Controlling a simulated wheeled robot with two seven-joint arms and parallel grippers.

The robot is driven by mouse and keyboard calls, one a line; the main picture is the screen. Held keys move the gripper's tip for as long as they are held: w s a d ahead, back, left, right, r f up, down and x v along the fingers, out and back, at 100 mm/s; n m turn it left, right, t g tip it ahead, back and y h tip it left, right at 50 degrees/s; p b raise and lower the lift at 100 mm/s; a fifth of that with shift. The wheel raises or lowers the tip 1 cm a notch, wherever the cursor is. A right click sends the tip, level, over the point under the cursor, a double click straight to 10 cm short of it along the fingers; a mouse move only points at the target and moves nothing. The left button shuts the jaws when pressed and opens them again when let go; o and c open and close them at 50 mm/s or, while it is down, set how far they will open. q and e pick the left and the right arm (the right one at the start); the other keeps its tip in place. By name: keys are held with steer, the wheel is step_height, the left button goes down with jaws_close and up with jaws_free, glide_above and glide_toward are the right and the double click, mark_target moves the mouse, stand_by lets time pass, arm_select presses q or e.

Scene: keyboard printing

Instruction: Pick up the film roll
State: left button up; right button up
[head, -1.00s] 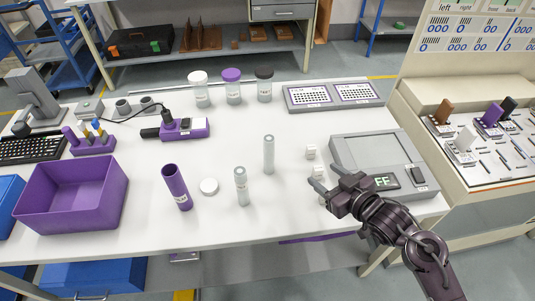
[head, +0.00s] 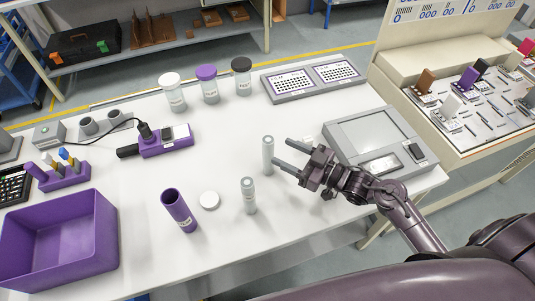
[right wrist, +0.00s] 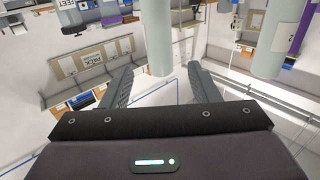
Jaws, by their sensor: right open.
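Two pale grey rolls stand upright on the white table in the head view. The farther roll (head: 267,155) is close to the fingertips of my right gripper (head: 280,152); the nearer roll (head: 248,195) is closer to the front. Which is the film roll I cannot tell for certain. My right gripper is open, its fingers pointing left towards the farther roll. In the right wrist view, one roll (right wrist: 158,42) is between and beyond the open fingers (right wrist: 160,85), and another (right wrist: 278,40) is to the right. My left gripper is out of view.
A grey device (head: 380,140) is on the right, near my arm. Capped jars (head: 210,85) are at the back, and a purple bin (head: 60,235) is at left.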

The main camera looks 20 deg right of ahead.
mark_target(273, 152)
steer(key=shift+w+a+f+p, duration=0.35)
steer(key=shift+w+a+f, duration=0.55)
steer(key=shift+w+a, duration=0.25)
steer(key=p+x, duration=0.1)
steer(key=x, duration=0.3)
steer(key=shift+w+d, duration=0.1)
steer(key=shift+w+a+f, duration=0.1)
steer(key=shift+w+a, duration=0.15)
steer(key=shift+a, duration=0.05)
steer(key=c, duration=1.1)
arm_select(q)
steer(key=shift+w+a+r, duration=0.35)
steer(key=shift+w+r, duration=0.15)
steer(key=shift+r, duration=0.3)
arm_select(e)
steer(key=shift+c, duration=0.2)
